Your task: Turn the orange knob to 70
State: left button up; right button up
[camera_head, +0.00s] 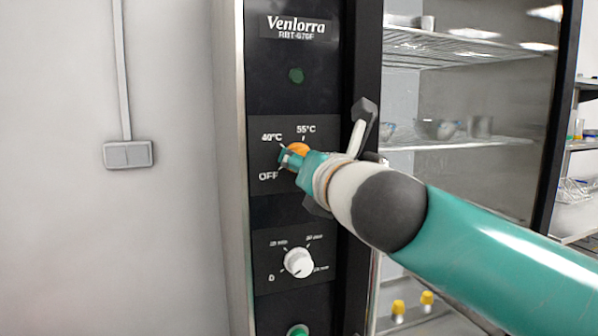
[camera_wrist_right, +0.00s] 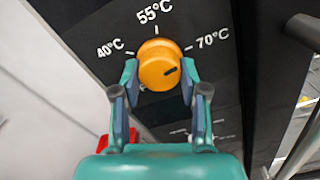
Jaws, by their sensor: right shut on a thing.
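The orange knob (camera_wrist_right: 158,62) sits on the black panel among the 40°C, 55°C and 70°C marks. Its dark pointer mark faces right and slightly up, on the 70°C side; I cannot tell whether it lines up exactly with the 70°C tick. My right gripper (camera_wrist_right: 160,80) has one finger on each side of the knob and is shut on it. In the head view the knob (camera_head: 298,149) shows only partly behind my right gripper (camera_head: 291,158), which also hides the 70°C label there. My left gripper is not in view.
A white timer knob (camera_head: 298,263) is below on the same panel, with a green button (camera_head: 298,331) under it. A dark door handle (camera_head: 364,114) stands close to my right wrist. Open shelves with glassware are to the right.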

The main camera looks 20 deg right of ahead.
jog(key=shift+w+a+f+m, duration=0.1)
jog(key=shift+f+m, duration=0.3)
jog(key=shift+m, duration=0.2)
jog(key=shift+r, duration=0.1)
jog(key=o, duration=1.1)
jog(key=shift+r, duration=0.15)
jog(key=s, duration=1.2)
jog(key=shift+d, duration=0.3)
